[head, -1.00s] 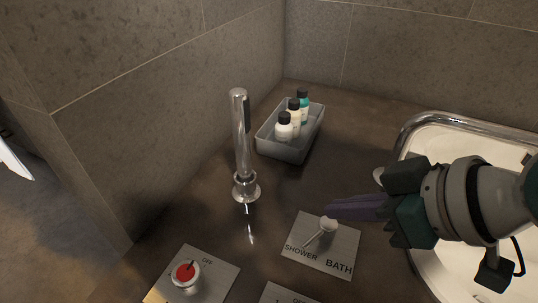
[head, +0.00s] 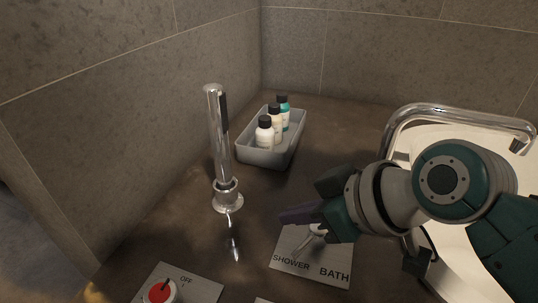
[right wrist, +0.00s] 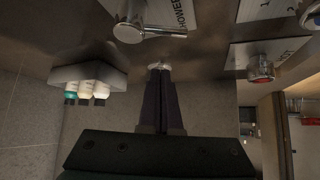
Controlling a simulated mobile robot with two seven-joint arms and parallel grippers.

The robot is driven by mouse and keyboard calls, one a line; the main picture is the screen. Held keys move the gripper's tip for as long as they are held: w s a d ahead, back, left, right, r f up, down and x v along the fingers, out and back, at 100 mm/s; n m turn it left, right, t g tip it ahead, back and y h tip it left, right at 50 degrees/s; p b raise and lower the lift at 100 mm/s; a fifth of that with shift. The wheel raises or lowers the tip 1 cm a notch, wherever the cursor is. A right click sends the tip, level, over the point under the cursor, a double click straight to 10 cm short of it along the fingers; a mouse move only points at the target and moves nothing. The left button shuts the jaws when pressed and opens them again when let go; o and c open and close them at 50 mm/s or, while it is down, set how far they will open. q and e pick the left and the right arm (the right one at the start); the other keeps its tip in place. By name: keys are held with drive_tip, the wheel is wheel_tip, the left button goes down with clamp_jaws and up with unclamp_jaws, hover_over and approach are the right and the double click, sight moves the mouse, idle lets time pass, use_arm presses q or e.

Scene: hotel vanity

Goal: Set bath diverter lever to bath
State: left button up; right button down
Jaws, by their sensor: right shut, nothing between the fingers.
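The diverter lever (head: 303,246) is a small chrome handle on a plate (head: 316,270) marked SHOWER and BATH. It slants down-left from its round pivot, with its tip by the SHOWER word. The lever also shows in the right wrist view (right wrist: 155,32), top centre. My right gripper (head: 283,217) is shut and empty, its dark purple fingers pointing left above the plate's upper-left edge and partly covering the pivot area. In the right wrist view the closed fingertips (right wrist: 159,67) appear just below the lever, with a visible gap. My left gripper is out of view.
A grey tray (head: 265,157) with several bottles is behind. A white basin (head: 455,148) with a chrome rail is at right. A red-topped knob (head: 160,291) is front left.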

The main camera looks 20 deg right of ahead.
sight(303, 243)
drive_tip(key=b+x, duration=0.1)
drive_tip(key=x, duration=0.2)
drive_tip(key=shift+f+b, duration=0.3)
drive_tip(key=shift+f, duration=0.15)
drive_tip(key=s+d, duration=0.2)
drive_tip(key=s, duration=0.1)
drive_tip(key=shift+s+f, duration=0.15)
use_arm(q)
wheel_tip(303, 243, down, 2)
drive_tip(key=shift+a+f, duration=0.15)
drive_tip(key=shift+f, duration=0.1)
